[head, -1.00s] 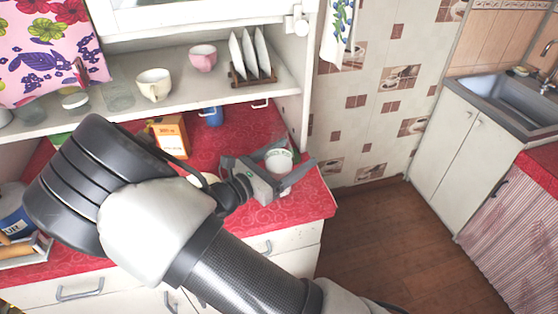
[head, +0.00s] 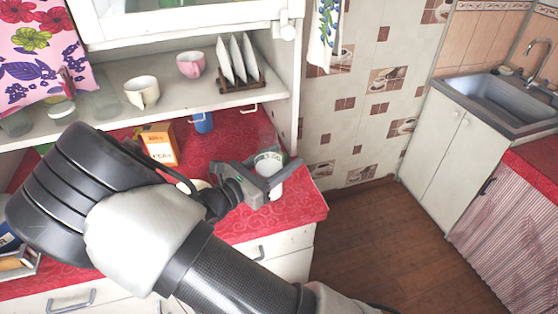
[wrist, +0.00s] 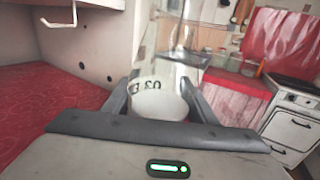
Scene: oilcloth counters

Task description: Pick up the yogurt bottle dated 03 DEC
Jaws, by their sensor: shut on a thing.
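A bottle with a clear upper part and a white lower band (head: 268,163) stands near the front right corner of the red counter. My gripper (head: 271,178) is shut on it, one finger on each side. In the wrist view the bottle (wrist: 158,101) sits between the fingers. Its band carries dark print that reads 03 with part of a letter, turned over; the rest of the date is out of sight. I cannot tell whether its base touches the counter.
An orange carton (head: 159,145) and a blue cup (head: 202,122) stand farther back on the red counter (head: 290,212). The shelf above holds a cream cup (head: 142,92), a pink cup (head: 191,65) and a plate rack (head: 241,84). Open floor lies to the right.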

